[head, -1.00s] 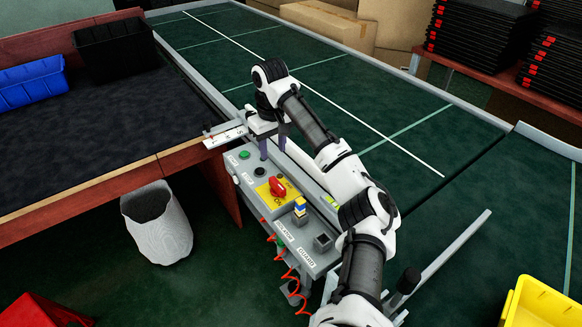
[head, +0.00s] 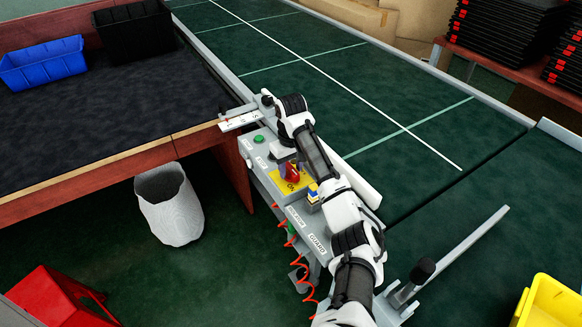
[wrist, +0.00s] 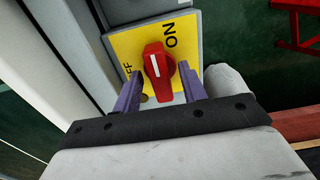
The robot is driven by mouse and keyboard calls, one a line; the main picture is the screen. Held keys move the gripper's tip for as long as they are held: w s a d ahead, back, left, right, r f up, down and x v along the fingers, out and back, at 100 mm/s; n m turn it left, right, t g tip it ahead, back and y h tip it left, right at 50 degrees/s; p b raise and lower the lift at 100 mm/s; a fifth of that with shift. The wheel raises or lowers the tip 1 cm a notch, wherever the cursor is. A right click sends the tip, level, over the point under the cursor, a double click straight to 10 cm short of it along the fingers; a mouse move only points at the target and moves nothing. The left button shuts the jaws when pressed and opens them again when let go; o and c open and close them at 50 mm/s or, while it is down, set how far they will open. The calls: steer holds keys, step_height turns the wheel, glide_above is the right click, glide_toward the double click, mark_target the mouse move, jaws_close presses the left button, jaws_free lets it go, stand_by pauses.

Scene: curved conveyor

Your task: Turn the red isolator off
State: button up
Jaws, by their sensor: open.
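The red isolator (wrist: 157,72) is a rotary knob with a white line, on a yellow plate (wrist: 118,43) in the wrist view. The line runs roughly up and down in that picture; "ON" is printed above right of the knob and "OFF" at left, partly covered by a finger. My gripper (wrist: 159,76) is open, its purple fingers on either side of the knob. I cannot tell whether they touch it. In the head view the isolator (head: 291,173) is partly hidden by my gripper (head: 289,168), on the grey control box.
The green conveyor (head: 330,85) lies behind. A dark-topped bench (head: 110,110) is left, with a white bin (head: 168,205) below.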

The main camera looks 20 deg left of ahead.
steer(key=shift+f, duration=0.1)
jaws_close()
stand_by(0.4)
steer(key=n+p, duration=0.2)
steer(key=n, duration=0.2)
steer(key=shift+n, duration=0.3)
steer(key=n+p, duration=0.1)
steer(key=n, duration=0.3)
steer(key=shift+n, duration=0.3)
steer(key=n, duration=0.4)
steer(key=shift+n, duration=2.4)
